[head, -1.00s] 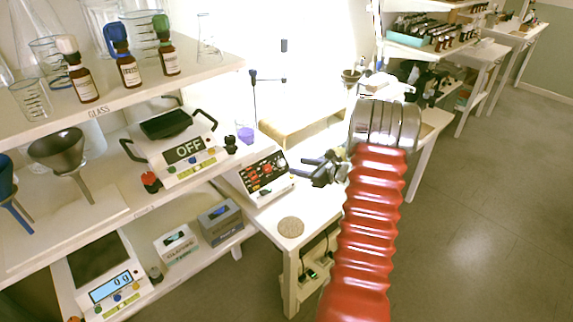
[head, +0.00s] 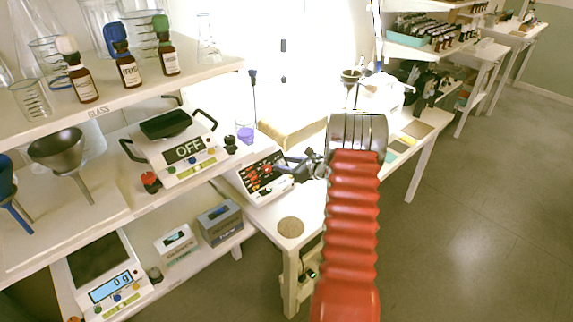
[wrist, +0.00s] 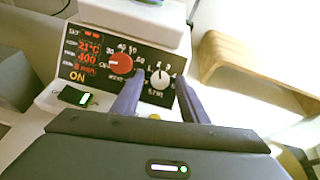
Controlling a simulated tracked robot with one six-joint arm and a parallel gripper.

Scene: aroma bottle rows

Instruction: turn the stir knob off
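The hotplate stirrer (head: 258,187) stands on the bench, its sloped front panel lit with red digits. In the wrist view the panel (wrist: 88,52) reads 21 °C and 400, with a yellow ON below. A red knob (wrist: 121,64) sits mid-panel. The pale stir knob (wrist: 160,79), its pointer roughly upward, sits to its right. My gripper (wrist: 159,80) is open, its purple fingers on either side of the pale knob in the picture; contact cannot be told. In the head view my gripper (head: 287,166) is at the panel's right side and hides part of it.
A second unit (head: 184,152) showing OFF stands on the shelf to the left. Bottles and glassware fill the upper left shelf.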

